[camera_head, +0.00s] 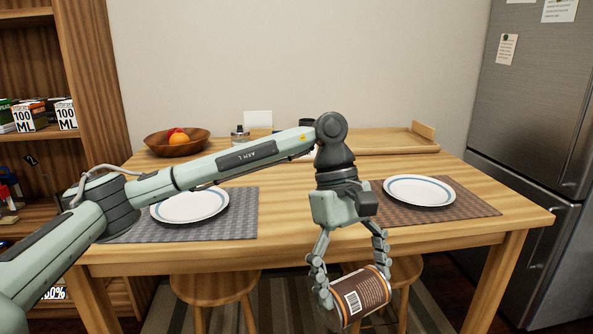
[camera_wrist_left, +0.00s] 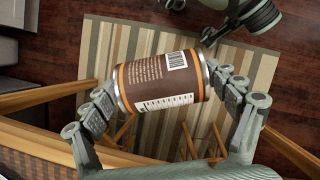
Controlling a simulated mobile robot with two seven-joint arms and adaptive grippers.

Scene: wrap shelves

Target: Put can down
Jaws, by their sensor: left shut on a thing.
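A brown can (camera_head: 361,297) with orange bands and a white barcode label is held by my left gripper (camera_head: 352,277). In the head view it hangs in front of the table's front edge, tilted on its side. In the left wrist view the can (camera_wrist_left: 160,83) lies between the two fingers of the left gripper (camera_wrist_left: 165,95), which touch its ends. Striped rug and stools show below it.
The wooden table (camera_head: 290,238) holds two plates (camera_head: 190,205) on woven mats, a fruit bowl (camera_head: 177,143) and a wooden tray (camera_head: 385,140). Stools (camera_head: 215,287) stand under the front edge. A fridge (camera_head: 540,110) is at right, a shelf (camera_head: 95,75) at left.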

